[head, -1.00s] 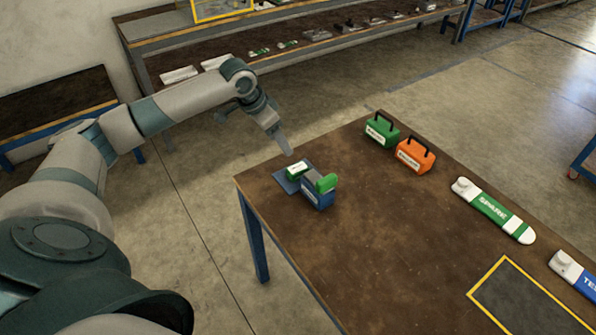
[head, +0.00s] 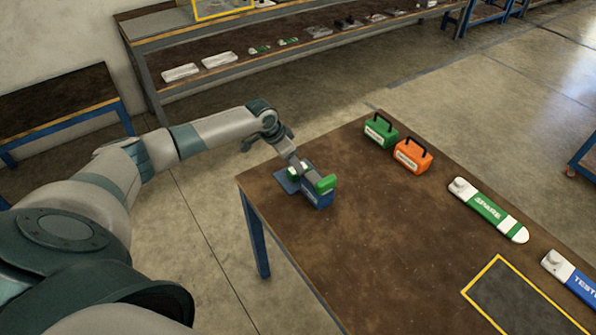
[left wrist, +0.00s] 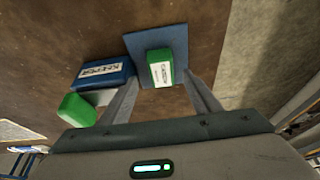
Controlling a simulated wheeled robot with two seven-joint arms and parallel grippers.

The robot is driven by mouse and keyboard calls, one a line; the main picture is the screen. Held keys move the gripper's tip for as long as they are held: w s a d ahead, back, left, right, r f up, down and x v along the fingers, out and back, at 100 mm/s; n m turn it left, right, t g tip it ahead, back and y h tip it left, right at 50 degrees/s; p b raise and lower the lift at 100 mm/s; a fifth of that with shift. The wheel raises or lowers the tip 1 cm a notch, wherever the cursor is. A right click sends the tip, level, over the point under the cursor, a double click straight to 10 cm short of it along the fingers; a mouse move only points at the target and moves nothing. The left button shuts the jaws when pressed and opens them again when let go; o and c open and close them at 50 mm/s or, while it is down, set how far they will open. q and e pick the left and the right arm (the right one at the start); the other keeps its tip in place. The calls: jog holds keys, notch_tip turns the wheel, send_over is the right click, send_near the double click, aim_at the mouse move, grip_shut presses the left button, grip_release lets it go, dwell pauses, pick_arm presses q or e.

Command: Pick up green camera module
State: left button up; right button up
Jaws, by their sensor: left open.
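The green camera module (left wrist: 159,68) has a white label and lies on a blue mat (left wrist: 142,45) in the left wrist view. In the head view the module (head: 293,171) is partly hidden by my left gripper (head: 298,164). In the left wrist view my left gripper (left wrist: 161,82) is open, its two fingers either side of the module's near end. I cannot tell whether they touch it. A blue box (left wrist: 104,74) with a white label stands beside the left finger. A green block (left wrist: 76,110) is at the box. My right gripper is not in view.
The wooden table (head: 375,220) also holds a green case (head: 380,131), an orange case (head: 413,155) and a green-white SPARE part (head: 488,210). A yellow-bordered dark area (head: 520,300) is at the front right. The table's middle is clear.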

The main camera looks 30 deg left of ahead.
pick_arm(q)
jog(key=shift+f, duration=0.1)
jog(key=shift+w+d+f+p, duration=0.1)
jog(key=shift+w+f+p, duration=0.2)
jog(key=shift+f+p, duration=0.25)
jog(key=p+x, duration=0.1)
jog(key=x, duration=0.1)
jog(key=shift+w+f, duration=0.2)
jog(key=shift+f, duration=0.1)
jog(key=shift+w+f, duration=0.2)
jog(key=shift+f, duration=0.35)
jog(key=c, duration=1.2)
